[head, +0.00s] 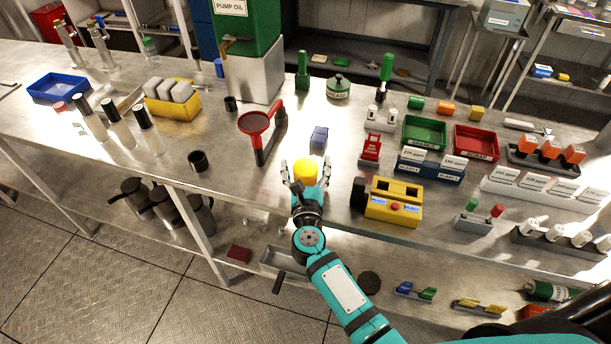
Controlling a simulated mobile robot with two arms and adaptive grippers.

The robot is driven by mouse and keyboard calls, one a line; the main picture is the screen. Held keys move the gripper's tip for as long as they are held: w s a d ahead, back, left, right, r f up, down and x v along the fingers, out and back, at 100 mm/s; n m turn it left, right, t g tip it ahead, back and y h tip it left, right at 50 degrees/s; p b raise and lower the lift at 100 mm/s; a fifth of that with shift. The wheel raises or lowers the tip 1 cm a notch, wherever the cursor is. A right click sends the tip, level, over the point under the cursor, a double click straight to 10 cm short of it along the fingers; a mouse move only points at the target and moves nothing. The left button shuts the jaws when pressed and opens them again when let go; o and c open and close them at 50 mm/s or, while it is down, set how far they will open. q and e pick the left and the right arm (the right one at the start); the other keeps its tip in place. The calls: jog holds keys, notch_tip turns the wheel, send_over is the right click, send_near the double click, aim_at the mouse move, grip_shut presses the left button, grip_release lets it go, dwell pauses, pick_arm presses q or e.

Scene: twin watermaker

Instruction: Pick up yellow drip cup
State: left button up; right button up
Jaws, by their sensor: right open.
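The yellow drip cup (305,170) stands on the metal bench near its front edge, in the middle of the head view. My right gripper (305,177) reaches in from the front with its fingers open. One finger is on each side of the cup, and part of the gripper hides the cup's lower front. I cannot tell whether the fingers touch it. My left gripper is not in view.
A blue block (318,139) stands just behind the cup. A red funnel on a stand (256,124) and a black cup (198,161) are to the left. A yellow box (392,207) is to the right. Bare bench lies left of the gripper.

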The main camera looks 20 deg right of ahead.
jog(key=shift+c, duration=0.4)
jog(key=c, duration=1.2)
jog(key=shift+r, duration=0.1)
